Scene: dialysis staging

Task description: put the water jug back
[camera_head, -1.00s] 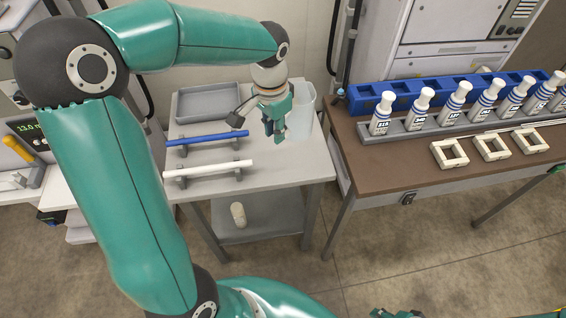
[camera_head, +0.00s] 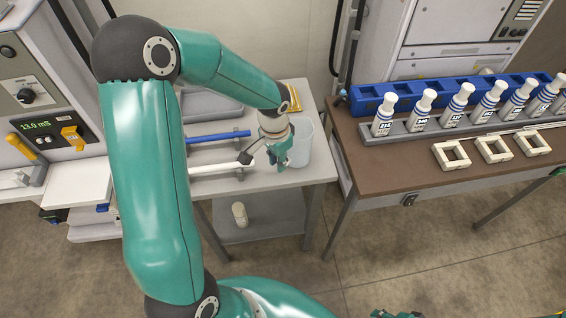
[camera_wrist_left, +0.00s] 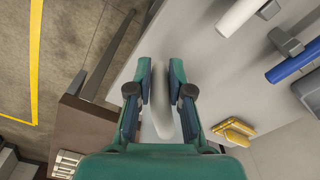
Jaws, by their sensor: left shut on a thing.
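The water jug (camera_head: 303,146) is a pale, see-through vessel at the right side of the grey cart's top (camera_head: 318,172) in the head view. My left gripper (camera_head: 279,161) is at its left side and shut on it. In the left wrist view the two fingers (camera_wrist_left: 161,75) have the pale jug (camera_wrist_left: 160,118) between them. I cannot tell whether its base touches the cart top. Of my right arm only a dark green bit (camera_head: 396,314) shows at the bottom edge; its jaws cannot be made out.
On the cart, a blue rod (camera_head: 222,136) and a white rod (camera_head: 215,167) rest on holders left of the jug. A grey tray (camera_head: 216,108) and a yellow item (camera_head: 294,98) lie behind. A brown table (camera_head: 385,172) with several bottles stands right.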

